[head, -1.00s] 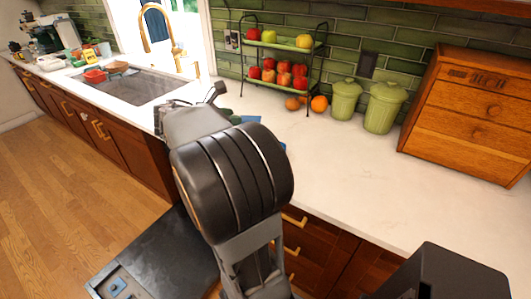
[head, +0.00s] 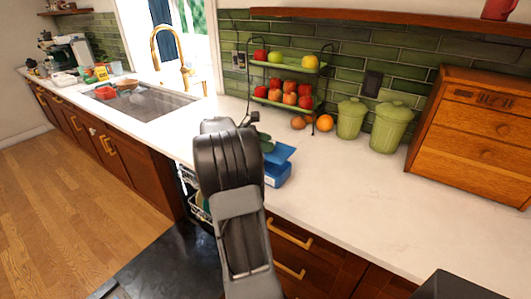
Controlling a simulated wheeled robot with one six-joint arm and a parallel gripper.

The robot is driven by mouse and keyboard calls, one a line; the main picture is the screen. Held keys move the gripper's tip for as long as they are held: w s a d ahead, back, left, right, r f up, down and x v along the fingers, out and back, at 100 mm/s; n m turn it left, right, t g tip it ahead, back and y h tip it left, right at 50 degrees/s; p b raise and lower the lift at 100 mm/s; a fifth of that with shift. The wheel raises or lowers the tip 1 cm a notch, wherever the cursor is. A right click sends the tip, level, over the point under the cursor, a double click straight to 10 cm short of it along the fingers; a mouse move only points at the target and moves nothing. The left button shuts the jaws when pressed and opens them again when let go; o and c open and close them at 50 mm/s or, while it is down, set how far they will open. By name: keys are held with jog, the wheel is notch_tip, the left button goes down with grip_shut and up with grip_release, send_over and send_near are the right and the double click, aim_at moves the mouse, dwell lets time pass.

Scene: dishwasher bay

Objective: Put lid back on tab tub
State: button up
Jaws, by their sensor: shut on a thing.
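The tab tub (head: 278,175) is a blue box on the counter, just right of my arm. Its left part is hidden by the arm. The lid (head: 281,153) is a flat blue panel, tilted above the tub's opening; whether it touches the rim I cannot tell. My gripper (head: 250,124) is at the far end of my arm, beside the lid's left side and largely hidden behind my wrist. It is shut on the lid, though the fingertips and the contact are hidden.
An open dishwasher (head: 165,270) with a rack lies below the counter. Behind the tub stand a fruit rack (head: 287,103), loose fruit and two green canisters (head: 350,118). A wooden drawer box (head: 470,125) is at right. The counter (head: 365,190) between is clear.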

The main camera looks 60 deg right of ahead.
jog(key=shift+w+d+f, duration=0.35)
jog(key=shift+d+f, duration=0.05)
jog(key=shift+f, duration=0.2)
jog(key=shift+w+d+f, duration=0.3)
jog(key=shift+d+f, duration=0.1)
jog(key=shift+f, duration=1.85)
jog(key=shift+f, duration=0.4)
jog(key=o, duration=0.9)
